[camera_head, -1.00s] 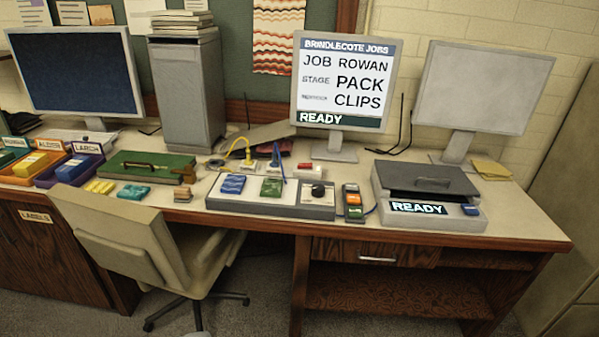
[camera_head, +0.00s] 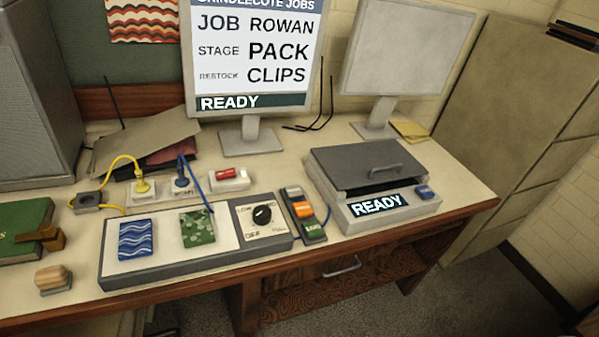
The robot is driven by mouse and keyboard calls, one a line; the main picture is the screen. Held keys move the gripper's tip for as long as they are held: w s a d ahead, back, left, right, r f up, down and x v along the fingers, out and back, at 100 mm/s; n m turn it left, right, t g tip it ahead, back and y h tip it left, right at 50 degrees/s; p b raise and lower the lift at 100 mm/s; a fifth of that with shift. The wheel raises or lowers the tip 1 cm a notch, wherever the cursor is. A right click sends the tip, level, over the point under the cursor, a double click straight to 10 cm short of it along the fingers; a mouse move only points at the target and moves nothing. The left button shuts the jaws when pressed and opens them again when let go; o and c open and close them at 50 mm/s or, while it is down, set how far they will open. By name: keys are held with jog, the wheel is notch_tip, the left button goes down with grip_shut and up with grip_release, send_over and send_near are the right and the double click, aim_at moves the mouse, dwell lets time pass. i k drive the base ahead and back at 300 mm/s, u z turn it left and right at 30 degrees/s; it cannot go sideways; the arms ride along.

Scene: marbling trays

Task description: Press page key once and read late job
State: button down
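The job monitor (camera_head: 250,60) stands at the back of the desk, its top edge cut off. It reads JOB ROWAN, STAGE PACK, RESTOCK CLIPS, with READY on a dark green bar. A small dark keypad (camera_head: 325,213) lies in front of it with a grey key (camera_head: 292,192), an orange key (camera_head: 302,209) and a green key (camera_head: 314,228). The key labels are too small to read surely, so I cannot tell which is the page key. My gripper is not in view.
A grey lidded machine (camera_head: 345,190) showing READY, with a blue button (camera_head: 424,192), stands right of the keypad. Plugs with yellow and blue cords lie behind. A blank monitor (camera_head: 405,50) stands back right.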

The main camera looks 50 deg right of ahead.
aim_at(293, 192)
jog(key=z, duration=0.5)
jog(key=i, duration=1)
jog(key=z, duration=0.65)
jog(key=k, duration=0.9)
jog(key=z, duration=0.15)
jog(key=i, duration=0.95)
jog(key=u, duration=0.05)
